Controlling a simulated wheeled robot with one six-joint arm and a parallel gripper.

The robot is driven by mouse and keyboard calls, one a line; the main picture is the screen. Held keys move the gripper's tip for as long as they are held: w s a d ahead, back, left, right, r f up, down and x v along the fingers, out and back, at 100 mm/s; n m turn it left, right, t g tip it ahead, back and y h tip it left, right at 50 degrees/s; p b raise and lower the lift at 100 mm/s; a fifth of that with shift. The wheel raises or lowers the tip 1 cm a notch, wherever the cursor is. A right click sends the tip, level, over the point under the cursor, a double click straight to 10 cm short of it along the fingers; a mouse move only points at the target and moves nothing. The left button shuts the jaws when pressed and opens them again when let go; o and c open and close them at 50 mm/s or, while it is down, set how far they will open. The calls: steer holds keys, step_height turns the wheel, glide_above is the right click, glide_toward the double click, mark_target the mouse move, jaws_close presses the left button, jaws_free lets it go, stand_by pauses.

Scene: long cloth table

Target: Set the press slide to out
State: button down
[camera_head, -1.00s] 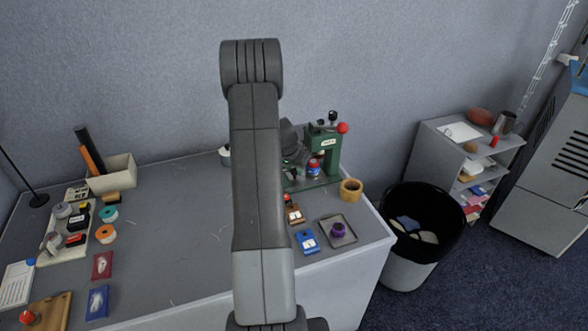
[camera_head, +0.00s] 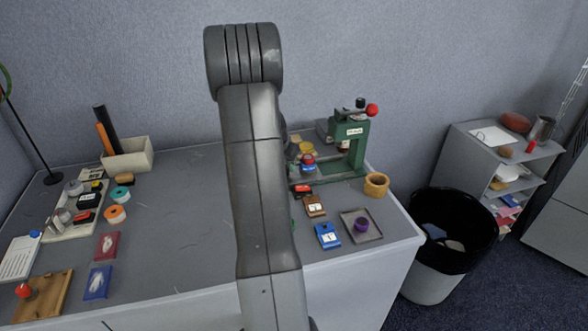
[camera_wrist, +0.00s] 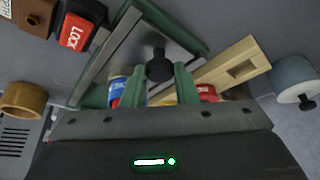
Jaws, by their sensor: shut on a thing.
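The green press (camera_head: 354,148) stands at the back right of the table, with a red ball on its lever and a flat green base. A red and blue item (camera_head: 308,163) sits left of its upright, with something yellow behind it. In the wrist view, my gripper (camera_wrist: 159,80) has its two green fingers on either side of a black knob (camera_wrist: 158,64) at the press base (camera_wrist: 185,28), shut on it. The blue and red parts show partly behind the fingers. In the head view my gripper is mostly hidden behind my arm, as is the slide.
A red lock block (camera_wrist: 80,28), a brown block (camera_head: 315,205) and a blue block (camera_head: 327,236) lie in front of the press. A wooden ring (camera_head: 376,185) stands to its right. A pale slotted wooden piece (camera_wrist: 225,70) and a grey knobbed cylinder (camera_wrist: 295,78) are close by.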

steer(key=shift+a, duration=0.15)
steer(key=c, duration=1.5)
jaws_free()
steer(key=shift+c, duration=0.2)
steer(key=o, duration=0.4)
steer(key=shift+a, duration=0.25)
steer(key=shift+d, duration=0.1)
steer(key=shift+r, duration=0.15)
steer(key=v, duration=1.3)
steer(key=shift+s+r, duration=0.15)
steer(key=shift+r, duration=0.1)
